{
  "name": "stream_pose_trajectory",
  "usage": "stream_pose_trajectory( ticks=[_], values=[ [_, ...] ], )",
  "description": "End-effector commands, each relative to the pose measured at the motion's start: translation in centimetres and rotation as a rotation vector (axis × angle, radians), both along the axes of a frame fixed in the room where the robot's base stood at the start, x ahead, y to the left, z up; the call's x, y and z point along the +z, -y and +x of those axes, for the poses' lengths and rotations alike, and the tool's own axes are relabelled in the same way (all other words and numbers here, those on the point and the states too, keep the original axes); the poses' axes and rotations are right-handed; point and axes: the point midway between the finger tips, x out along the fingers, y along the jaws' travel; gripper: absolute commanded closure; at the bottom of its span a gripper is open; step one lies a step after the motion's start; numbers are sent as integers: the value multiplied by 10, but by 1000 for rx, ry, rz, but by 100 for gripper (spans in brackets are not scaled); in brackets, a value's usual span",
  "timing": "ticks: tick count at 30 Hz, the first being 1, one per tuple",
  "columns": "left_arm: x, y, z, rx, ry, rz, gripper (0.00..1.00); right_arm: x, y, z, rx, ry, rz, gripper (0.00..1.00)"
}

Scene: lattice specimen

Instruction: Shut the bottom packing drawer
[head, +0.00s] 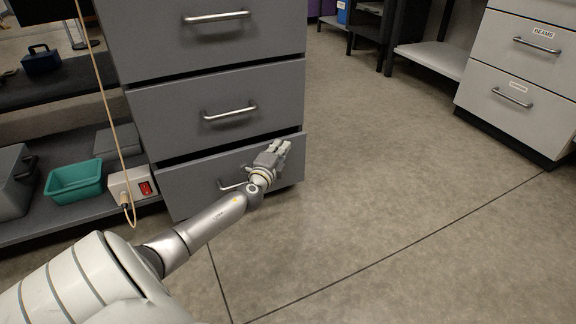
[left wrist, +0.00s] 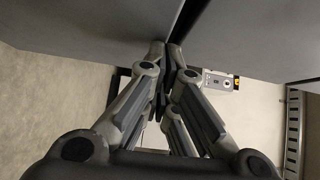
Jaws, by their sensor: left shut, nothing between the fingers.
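The bottom packing drawer (head: 200,178) is the lowest grey front of the drawer unit at the upper left of the head view. A dark gap runs along its top edge, and it looks slightly pulled out. Its metal handle (head: 232,185) is partly hidden by my left arm. My left gripper (head: 281,147) is shut and empty, in front of the drawer's upper right part. In the left wrist view the closed fingertips (left wrist: 165,48) are close to the grey panels, by the dark gap between them. I cannot tell whether they touch. My right gripper is not in view.
The middle drawer (head: 170,117) above looks closed. A teal bin (head: 75,182) and a white switch box (head: 129,185) with a red switch sit on the low shelf at left. White drawers (head: 510,115) stand at far right. The floor (head: 400,180) between is clear.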

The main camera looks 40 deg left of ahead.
Motion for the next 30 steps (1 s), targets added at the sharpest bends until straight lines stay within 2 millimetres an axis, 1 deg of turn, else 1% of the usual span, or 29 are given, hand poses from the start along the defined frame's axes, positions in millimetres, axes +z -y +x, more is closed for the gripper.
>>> stream_pose_trajectory(
  ticks=[1, 3, 12, 25, 30],
  values=[
    [-3, -5, 2, 1, 1, 1, 100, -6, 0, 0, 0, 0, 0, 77],
    [-2, -10, 4, 1, 0, 0, 100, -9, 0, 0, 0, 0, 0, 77],
    [0, -19, 8, 1, 0, 0, 100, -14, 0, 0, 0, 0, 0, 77],
    [3, -23, 8, 10, 3, 2, 100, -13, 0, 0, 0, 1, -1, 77],
    [2, -17, 11, 5, 3, 0, 100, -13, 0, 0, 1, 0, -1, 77]
  ],
)
